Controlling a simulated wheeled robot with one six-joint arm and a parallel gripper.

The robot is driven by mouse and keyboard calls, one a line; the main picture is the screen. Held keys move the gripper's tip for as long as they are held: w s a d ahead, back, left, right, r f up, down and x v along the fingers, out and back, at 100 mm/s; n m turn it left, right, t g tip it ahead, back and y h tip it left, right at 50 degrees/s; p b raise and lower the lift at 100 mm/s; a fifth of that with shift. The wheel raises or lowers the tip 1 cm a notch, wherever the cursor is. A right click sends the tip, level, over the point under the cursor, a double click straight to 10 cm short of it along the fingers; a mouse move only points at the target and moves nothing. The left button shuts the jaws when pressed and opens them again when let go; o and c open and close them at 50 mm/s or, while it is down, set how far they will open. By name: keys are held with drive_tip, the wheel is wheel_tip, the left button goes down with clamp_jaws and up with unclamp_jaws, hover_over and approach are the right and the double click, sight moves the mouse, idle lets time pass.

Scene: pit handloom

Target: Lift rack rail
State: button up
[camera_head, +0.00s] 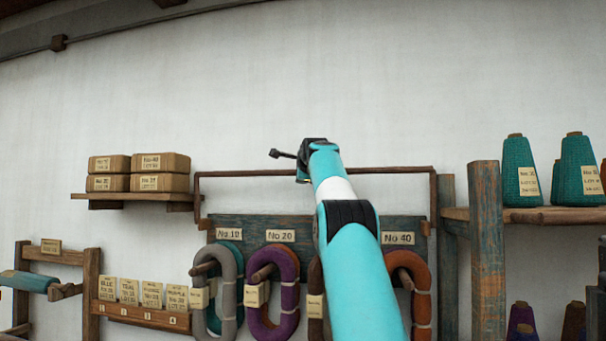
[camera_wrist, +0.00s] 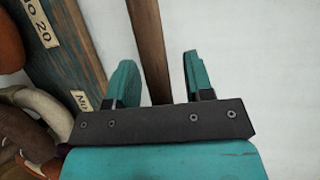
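The rack rail (camera_head: 240,173) is a thin brown bar running level above the blue-grey hank board (camera_head: 400,223), with its ends bent down at both sides. My gripper (camera_wrist: 158,64) is at the middle of the rail. In the wrist view the rail (camera_wrist: 147,35) passes between its two teal fingers, with a gap visible on each side. The fingers are open and I see no clear contact. In the head view my arm covers the middle of the rail and most of the gripper.
A shelf with boxes (camera_head: 160,163) is at left and a wooden post (camera_head: 487,250) with a cone shelf (camera_head: 540,215) at right. The wall above the rail is bare.

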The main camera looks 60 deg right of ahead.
drive_tip(key=shift+s+a+f+b, duration=0.1)
drive_tip(key=shift+s+a+b, duration=0.3)
drive_tip(key=shift+b, duration=0.2)
drive_tip(key=b+v, duration=0.7)
drive_tip(key=v, duration=0.9)
drive_tip(key=shift+r+b, duration=0.25)
drive_tip(key=shift+b, duration=0.15)
drive_tip(key=shift+a, duration=0.15)
